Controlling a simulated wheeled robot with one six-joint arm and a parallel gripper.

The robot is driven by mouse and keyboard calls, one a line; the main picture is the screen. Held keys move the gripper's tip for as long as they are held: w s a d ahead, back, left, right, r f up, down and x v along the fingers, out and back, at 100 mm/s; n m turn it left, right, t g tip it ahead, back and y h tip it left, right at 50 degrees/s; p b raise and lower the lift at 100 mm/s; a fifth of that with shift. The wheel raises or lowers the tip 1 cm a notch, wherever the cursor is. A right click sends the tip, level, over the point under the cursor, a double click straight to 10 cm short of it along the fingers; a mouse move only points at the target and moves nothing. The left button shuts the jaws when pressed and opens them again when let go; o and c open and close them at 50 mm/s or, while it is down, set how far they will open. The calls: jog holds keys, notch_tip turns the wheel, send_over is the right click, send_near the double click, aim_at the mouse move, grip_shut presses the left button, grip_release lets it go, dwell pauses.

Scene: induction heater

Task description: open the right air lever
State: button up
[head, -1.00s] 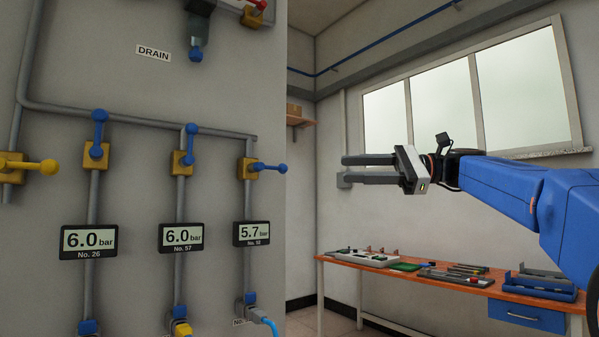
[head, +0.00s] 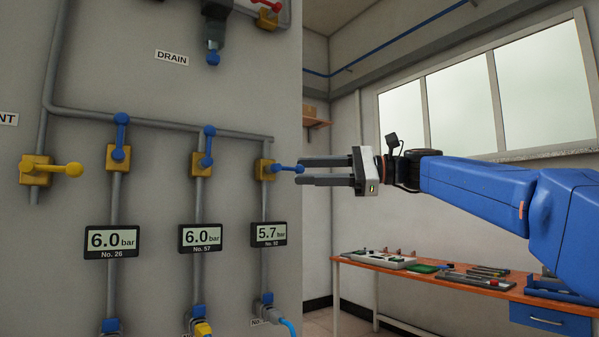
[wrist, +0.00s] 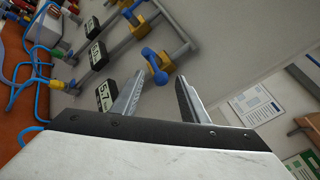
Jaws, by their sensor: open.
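The right air lever (head: 286,168) is blue and sits on a yellow valve body (head: 265,170) on the rightmost pipe. It points sideways to the right, across its vertical pipe. In the wrist view the lever (wrist: 151,56) lies ahead of the fingers, near the gap between them. My gripper (head: 300,171) is open and empty, its fingers pointing left with the tips close to the lever's ball end. I cannot tell whether they touch. Two other blue levers, the left (head: 121,136) and the middle (head: 207,146), point up along their pipes.
Gauges read 6.0 (head: 111,241), 6.0 (head: 200,237) and 5.7 bar (head: 269,234) below the levers. A yellow lever (head: 60,170) is at far left, and a drain valve (head: 213,50) is above. An orange workbench (head: 420,277) with tools stands at lower right.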

aim_at(286, 169)
jog(key=shift+w+a, duration=0.15)
jog(key=shift+a, duration=1.15)
